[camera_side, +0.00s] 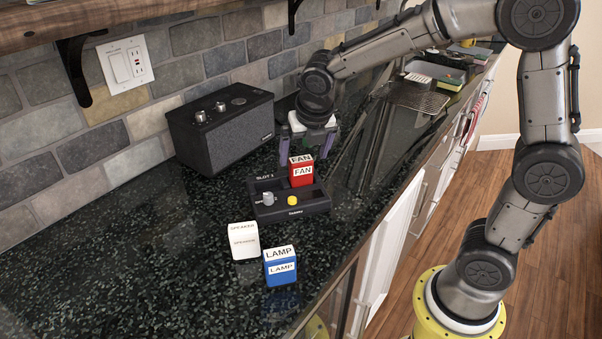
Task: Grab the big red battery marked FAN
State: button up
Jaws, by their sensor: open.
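The red battery (301,171) is a block with white FAN labels on its top and front. It stands upright in the right part of a black dock (291,206) marked SLOT 1, which has a grey knob and a yellow button. My gripper (309,158) points down just above and around the back of the red battery, fingers apart. The fingers partly overlap the battery's top in this view, and I cannot tell whether they touch it.
A white SPEAKER block (243,241) and a blue LAMP block (281,267) stand in front of the dock. A black speaker (222,127) is at the back left by the brick wall. A sink with a rack (411,96) lies to the right. The front left counter is clear.

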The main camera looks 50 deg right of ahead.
aim_at(302, 161)
jog(key=shift+x, duration=3.2)
jog(key=shift+w+d+r, duration=0.15)
grip_shut()
